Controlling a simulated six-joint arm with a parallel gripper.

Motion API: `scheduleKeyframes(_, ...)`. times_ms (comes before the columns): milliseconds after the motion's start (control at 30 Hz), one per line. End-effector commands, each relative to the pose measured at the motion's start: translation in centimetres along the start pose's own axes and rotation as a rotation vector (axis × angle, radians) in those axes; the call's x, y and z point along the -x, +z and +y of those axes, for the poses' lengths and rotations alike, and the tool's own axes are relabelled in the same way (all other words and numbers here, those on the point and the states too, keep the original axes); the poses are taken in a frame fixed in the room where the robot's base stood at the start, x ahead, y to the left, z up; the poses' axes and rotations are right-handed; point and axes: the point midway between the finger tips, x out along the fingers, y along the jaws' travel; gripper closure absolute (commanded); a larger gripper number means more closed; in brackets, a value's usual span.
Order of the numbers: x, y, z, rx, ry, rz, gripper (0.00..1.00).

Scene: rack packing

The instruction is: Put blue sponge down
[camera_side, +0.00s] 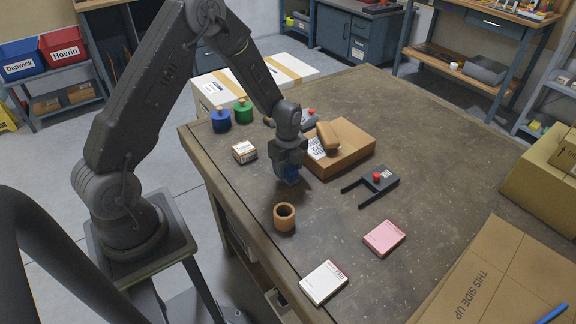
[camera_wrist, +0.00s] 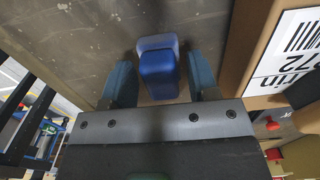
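The blue sponge (camera_wrist: 158,74) is between the two fingers of my gripper (camera_wrist: 160,72) in the wrist view, with a narrow gap on each side. My gripper is open around it. In the side view, my gripper (camera_side: 289,172) points down, low over the brown table (camera_side: 440,180). A small part of the blue sponge (camera_side: 291,178) shows between the fingertips there, close to the tabletop. I cannot tell exactly whether its underside touches the table.
A cardboard box (camera_side: 352,149) with a tan block (camera_side: 327,137) on it stands right behind my gripper. A brown cup (camera_side: 284,217) stands in front. A black forked device (camera_side: 377,181), a pink box (camera_side: 384,238) and a white box (camera_side: 324,283) lie to the right and front.

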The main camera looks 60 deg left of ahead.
Motion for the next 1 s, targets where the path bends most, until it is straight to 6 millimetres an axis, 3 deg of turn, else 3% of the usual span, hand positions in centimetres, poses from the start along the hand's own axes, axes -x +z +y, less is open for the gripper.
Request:
scheduleKeyframes(367, 0.6, 0.0, -0.1, 0.000, -0.003, -0.001, 0.41)
scheduleKeyframes(467, 1.9, 0.0, -0.1, 0.000, -0.005, -0.001, 0.41)
scheduleKeyframes(800, 8.9, 0.0, -0.1, 0.000, -0.006, -0.001, 0.41)
scheduleKeyframes(1000, 11.6, 0.0, 0.0, 0.000, -0.002, 0.000, 0.41)
